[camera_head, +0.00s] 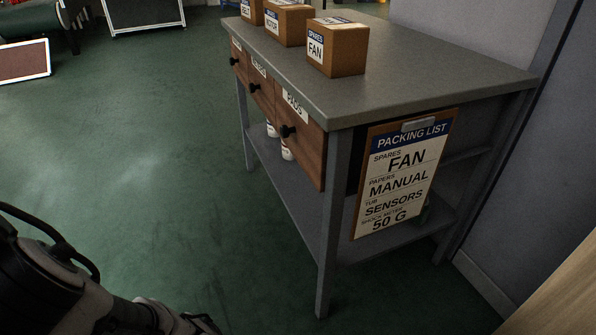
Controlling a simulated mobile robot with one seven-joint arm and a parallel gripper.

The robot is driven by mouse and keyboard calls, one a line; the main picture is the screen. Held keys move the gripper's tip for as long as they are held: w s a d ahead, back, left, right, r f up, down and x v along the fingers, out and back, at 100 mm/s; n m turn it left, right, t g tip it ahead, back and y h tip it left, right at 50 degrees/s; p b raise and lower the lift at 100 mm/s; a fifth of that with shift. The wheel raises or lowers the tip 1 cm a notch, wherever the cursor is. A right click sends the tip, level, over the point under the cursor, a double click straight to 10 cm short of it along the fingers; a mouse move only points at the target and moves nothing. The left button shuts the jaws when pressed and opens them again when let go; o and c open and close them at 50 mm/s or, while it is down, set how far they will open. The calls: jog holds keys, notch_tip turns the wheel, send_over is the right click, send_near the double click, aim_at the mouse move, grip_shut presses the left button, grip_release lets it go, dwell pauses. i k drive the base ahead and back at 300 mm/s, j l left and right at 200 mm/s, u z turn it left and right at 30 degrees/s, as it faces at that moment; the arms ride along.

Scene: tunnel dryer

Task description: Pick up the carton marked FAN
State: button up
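The carton marked FAN (336,48) is a brown cardboard box with a white and blue SPARES label. It stands upright on the grey bench top (430,82), the nearest of a row of cartons. Nothing touches it from my side. Part of my arm shows at the lower left, well below and left of the bench, and runs out of the picture at the bottom. My gripper's fingers cannot be made out there.
A carton marked MOTOR (287,24) stands close behind FAN, with another carton (250,10) beyond. Drawers with black knobs (287,131) face left. A packing list clipboard (404,180) hangs on the bench end. Green floor (150,150) left of the bench is clear.

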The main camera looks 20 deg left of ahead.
aim_at(336, 47)
jog(key=i+j, duration=0.1)
jog(key=j, duration=0.45)
jog(key=i+j, duration=0.1)
jog(key=j, duration=0.5)
jog(key=i+j, duration=0.1)
jog(key=j, duration=1.05)
jog(key=i, duration=0.05)
